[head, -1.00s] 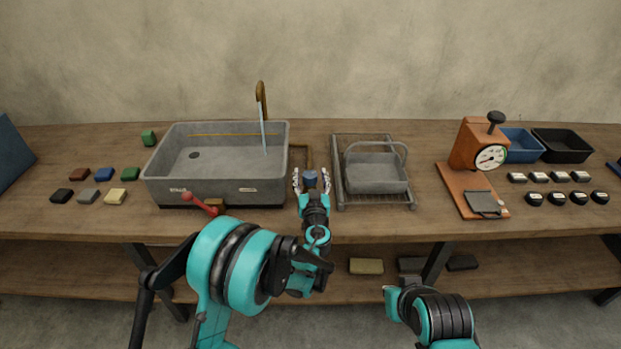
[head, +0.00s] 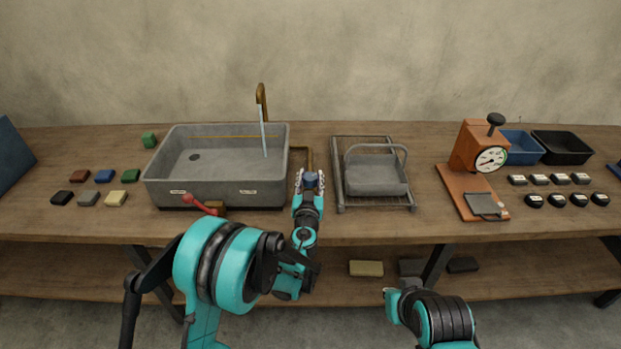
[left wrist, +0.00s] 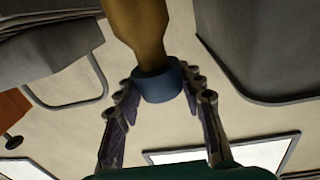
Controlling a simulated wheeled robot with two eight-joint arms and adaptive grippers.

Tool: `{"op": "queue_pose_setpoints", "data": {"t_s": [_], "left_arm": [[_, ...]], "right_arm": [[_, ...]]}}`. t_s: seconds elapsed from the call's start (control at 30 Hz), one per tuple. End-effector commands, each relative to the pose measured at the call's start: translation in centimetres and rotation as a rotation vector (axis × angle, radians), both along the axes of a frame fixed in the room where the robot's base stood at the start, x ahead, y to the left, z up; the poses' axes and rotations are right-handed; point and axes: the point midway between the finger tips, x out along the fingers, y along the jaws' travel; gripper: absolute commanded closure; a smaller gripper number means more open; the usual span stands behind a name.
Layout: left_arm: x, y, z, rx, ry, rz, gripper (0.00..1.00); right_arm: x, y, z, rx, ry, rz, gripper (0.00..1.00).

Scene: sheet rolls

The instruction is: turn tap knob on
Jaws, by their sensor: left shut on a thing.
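A blue tap knob (head: 310,180) sits on a brass-brown pipe (left wrist: 140,30) to the right of the grey sink (head: 160,170). My left gripper (head: 309,182) is shut on the knob. In the left wrist view its two fingers press on either side of the blue knob (left wrist: 159,84). The brown spout (head: 261,95) stands at the back of the sink, and a pale blue stream of water (head: 264,138) falls from it into the basin. My right arm shows at the bottom, but its fingers are not visible.
A wire rack (head: 340,185) with a grey basket (head: 375,178) stands just right of the knob. An orange dial scale (head: 475,160) is farther right. Several small blocks lie left of the sink.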

Motion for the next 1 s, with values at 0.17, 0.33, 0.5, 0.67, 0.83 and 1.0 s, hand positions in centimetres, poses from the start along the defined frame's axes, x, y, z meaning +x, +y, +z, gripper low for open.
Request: {"op": "queue_pose_setpoints", "data": {"t_s": [0.17,0.33,0.5,0.67,0.83,1.0], "left_arm": [[0.02,0.30,-0.01,0.002,0.000,-0.130,0.91],[0.04,0.31,-0.02,0.002,0.000,-0.262,0.91],[0.04,0.23,-0.02,0.002,-0.001,-0.378,0.91],[0.00,0.18,-0.02,0.002,0.000,-0.457,0.91],[-0.01,0.06,-0.02,0.002,0.000,-0.509,0.91],[-0.02,0.04,-0.02,0.002,0.000,-0.529,0.91]], "right_arm": [[0.01,0.00,-0.01,0.000,0.000,0.000,1.00],[0.00,0.00,-0.01,0.000,0.000,0.000,1.00],[0.01,0.00,-0.01,0.000,0.000,0.000,1.00],[0.01,0.00,-0.01,0.000,0.000,0.000,1.00],[0.00,0.00,-0.01,0.000,0.000,0.000,1.00],[0.00,0.00,-0.01,0.000,0.000,0.000,1.00]]}}
